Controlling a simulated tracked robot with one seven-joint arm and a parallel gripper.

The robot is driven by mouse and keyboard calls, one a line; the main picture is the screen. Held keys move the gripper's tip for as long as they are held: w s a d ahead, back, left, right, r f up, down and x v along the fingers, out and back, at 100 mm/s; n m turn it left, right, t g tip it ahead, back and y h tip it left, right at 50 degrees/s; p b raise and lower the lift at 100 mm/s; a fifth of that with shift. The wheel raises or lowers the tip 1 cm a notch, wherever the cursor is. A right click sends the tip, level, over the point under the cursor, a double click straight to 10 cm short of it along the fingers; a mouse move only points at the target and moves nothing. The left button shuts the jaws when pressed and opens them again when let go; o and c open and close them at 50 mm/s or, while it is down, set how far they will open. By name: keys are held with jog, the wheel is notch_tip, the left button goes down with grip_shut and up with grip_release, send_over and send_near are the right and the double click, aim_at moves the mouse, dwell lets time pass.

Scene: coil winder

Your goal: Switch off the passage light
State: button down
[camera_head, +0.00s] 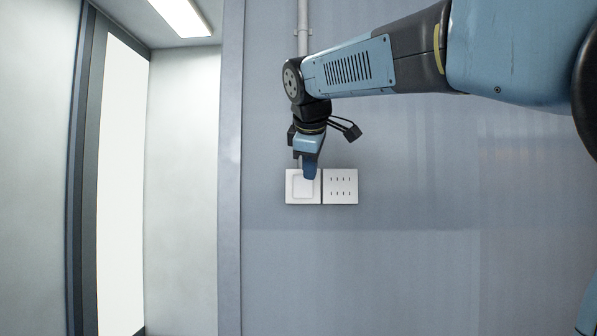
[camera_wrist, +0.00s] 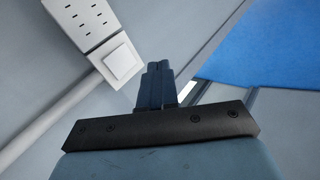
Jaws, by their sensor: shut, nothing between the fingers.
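The white light switch (camera_head: 298,190) with one square rocker is on the grey wall, and in the head view it is partly hidden behind my fingertips. My gripper (camera_head: 310,173) is shut and empty, pointing down over the upper right part of the switch. In the wrist view the switch rocker (camera_wrist: 121,63) lies just left of my shut fingertips (camera_wrist: 155,68). I cannot tell whether the fingertips touch it. The passage light (camera_head: 181,14), a bright ceiling panel at the top left, is lit.
A white plate with several slots (camera_head: 340,186) adjoins the switch on its right; it also shows in the wrist view (camera_wrist: 84,18). A grey conduit (camera_head: 302,22) runs down the wall from above. A wall edge (camera_head: 230,180) stands left of the switch. The wall below is clear.

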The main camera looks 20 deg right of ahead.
jog(key=w+a+r+n+t, duration=0.1)
jog(key=w+r+n, duration=0.1)
jog(key=w+r, duration=0.2)
notch_tip(320, 180, up, 2)
jog(key=shift+w+r+n+h, duration=0.2)
jog(key=shift+n+h, duration=0.1)
jog(key=shift+w+a+f, duration=0.1)
send_near(302, 180)
notch_tip(302, 180, down, 4)
jog(key=w, duration=0.3)
jog(key=shift+w+d, duration=0.55)
jog(key=shift+d, duration=0.15)
